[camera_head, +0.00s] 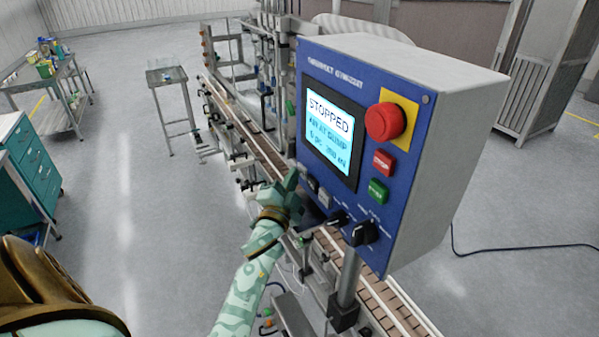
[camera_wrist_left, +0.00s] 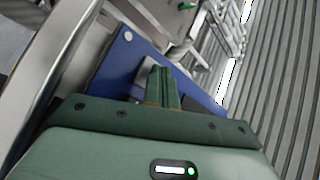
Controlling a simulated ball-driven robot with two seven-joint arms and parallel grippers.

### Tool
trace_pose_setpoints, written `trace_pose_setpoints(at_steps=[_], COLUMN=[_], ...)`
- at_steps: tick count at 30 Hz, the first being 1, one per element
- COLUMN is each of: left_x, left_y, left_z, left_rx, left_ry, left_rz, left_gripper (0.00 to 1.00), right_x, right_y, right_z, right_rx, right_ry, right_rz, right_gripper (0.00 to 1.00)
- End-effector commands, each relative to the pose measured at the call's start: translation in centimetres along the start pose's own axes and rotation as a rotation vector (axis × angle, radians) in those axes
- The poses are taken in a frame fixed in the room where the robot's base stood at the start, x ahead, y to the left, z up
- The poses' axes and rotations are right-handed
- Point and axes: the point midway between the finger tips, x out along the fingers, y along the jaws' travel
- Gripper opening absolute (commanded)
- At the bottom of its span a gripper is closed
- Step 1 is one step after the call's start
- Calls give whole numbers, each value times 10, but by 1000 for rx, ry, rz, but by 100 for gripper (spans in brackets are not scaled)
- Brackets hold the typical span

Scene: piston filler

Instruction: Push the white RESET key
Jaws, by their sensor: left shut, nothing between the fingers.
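The blue control panel (camera_head: 345,75) is on the front of a grey box, with its lit screen (camera_head: 331,127) reading STOPPED. Small pale keys (camera_head: 325,198) sit below the screen, but their labels are too small to read, so I cannot tell which is RESET. My left gripper (camera_head: 291,181) is shut and empty at the panel's lower left, close beside these keys and covering part of that area. In the left wrist view, its closed fingers (camera_wrist_left: 161,84) point at the blue panel beside a pale, key-like block (camera_wrist_left: 145,74). Whether they touch it is unclear. My right gripper is not in view.
The panel also carries a red mushroom button (camera_head: 385,121) on yellow, a red key (camera_head: 383,161), a green key (camera_head: 378,191) and black rotary knobs (camera_head: 364,234). A conveyor (camera_head: 262,150) runs behind and below the panel. Open floor lies to the left.

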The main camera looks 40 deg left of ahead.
Motion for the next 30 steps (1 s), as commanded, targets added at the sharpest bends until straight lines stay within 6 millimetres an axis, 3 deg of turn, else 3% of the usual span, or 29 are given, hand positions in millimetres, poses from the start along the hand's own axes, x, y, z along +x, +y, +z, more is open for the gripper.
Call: trace_pose_setpoints(at_steps=[20, 30], left_x=[-12, -33], left_y=[-8, -24], left_z=[8, 23], left_rx=[0, 1], left_ry=[0, 0], left_rz=[0, 1], left_gripper=[0, 0], right_x=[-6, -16], right_y=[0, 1], right_z=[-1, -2], right_rx=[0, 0], right_ry=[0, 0], right_rz=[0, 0], right_gripper=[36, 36])
